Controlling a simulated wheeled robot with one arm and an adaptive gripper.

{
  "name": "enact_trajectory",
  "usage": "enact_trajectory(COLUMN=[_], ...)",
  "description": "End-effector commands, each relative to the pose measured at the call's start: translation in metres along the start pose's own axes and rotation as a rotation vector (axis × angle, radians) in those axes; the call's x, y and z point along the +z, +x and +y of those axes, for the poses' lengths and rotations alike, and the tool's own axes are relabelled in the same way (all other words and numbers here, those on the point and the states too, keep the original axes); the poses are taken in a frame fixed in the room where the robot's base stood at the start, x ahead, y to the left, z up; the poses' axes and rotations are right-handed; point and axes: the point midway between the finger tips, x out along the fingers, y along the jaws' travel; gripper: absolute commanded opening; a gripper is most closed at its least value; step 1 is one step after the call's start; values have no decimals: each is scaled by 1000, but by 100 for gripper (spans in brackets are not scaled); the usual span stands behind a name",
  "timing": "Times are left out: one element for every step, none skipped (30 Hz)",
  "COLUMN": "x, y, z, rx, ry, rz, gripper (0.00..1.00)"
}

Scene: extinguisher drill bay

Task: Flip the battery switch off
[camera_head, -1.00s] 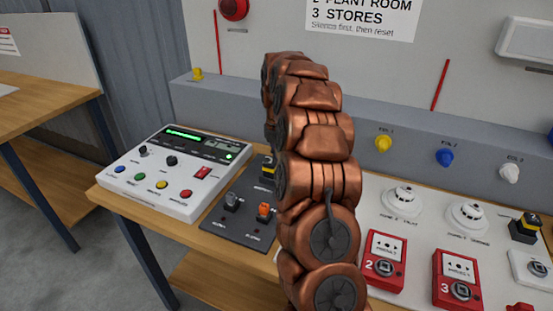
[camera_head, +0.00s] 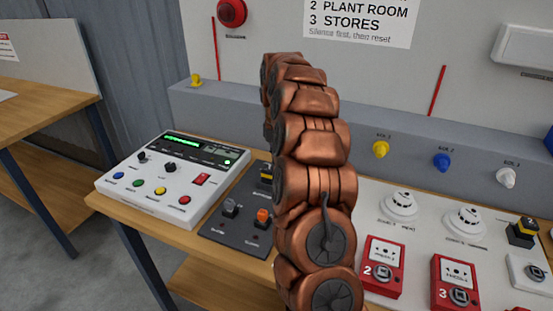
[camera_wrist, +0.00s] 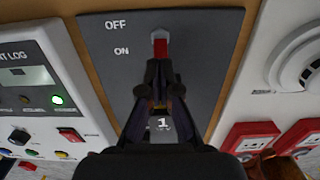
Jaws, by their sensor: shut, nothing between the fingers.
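The battery switch (camera_wrist: 160,44) shows in the wrist view near the top of a dark panel (camera_wrist: 210,50). It has a grey tip and a red part below it, beside the printed words OFF and ON. My gripper (camera_wrist: 159,66) is shut and empty, with its fingertips just below the red part. I cannot tell whether they touch it. The fingers hide the lower side of the switch, so its position is unclear. In the head view my arm hides the switch and gripper; the front of the dark panel (camera_head: 238,240) shows.
A white control panel (camera_head: 177,180) with buttons and a green light stands left of the dark panel. An orange switch (camera_head: 264,216) and a grey knob (camera_head: 231,207) are on the dark panel. Red call points (camera_head: 383,266) and smoke detectors (camera_head: 400,204) lie to the right.

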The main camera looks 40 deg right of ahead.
Motion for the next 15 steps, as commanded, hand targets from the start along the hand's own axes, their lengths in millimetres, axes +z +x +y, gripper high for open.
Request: enact_trajectory(x=[0,0,0,0,0,0,0,0,0,0,0,0,0,0,0], y=[-1,-1,-1,-1,-1,-1,-1,-1,-1,-1,-2,-3,-4,-6,-8], z=[0,0,0,0,0,0,0,0,0,0,0,0,0,0,0], rx=[0,0,0,0,0,0,0,0,0,0,0,0,0,0,0], ry=[0,0,0,0,0,0,0,0,0,0,0,0,0,0,0], rz=[0,0,0,1,1,1,1,1,1,1,1,1,1,0,1], gripper=[0,0,0,0,0,0,0,0,0,0,0,0,0,0,0])
